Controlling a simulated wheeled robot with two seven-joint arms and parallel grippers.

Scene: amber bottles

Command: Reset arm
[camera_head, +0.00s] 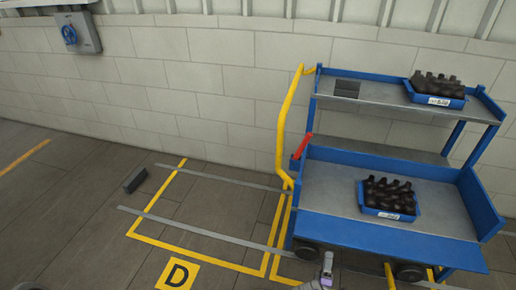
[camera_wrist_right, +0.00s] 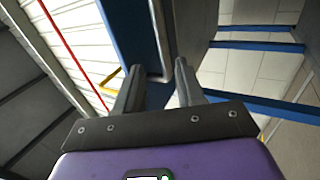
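My right gripper (camera_head: 327,262) shows at the bottom edge of the head view, in front of the cart's lower left end. In the right wrist view its two grey fingers (camera_wrist_right: 158,82) stand apart with nothing visible held between them. My left gripper is not in view. One blue crate of dark bottles (camera_head: 388,213) sits on the cart's lower deck. Another blue crate of dark bottles (camera_head: 437,101) sits at the right of the upper shelf. Both are apart from my gripper.
The blue cart (camera_head: 330,190) has a yellow handle (camera_head: 283,125) and a red lever (camera_head: 301,146). A dark block (camera_head: 135,180) lies on the floor beside a yellow-marked bay with a D sign (camera_head: 178,274). The floor at left is largely clear. A block wall (camera_head: 200,85) stands behind.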

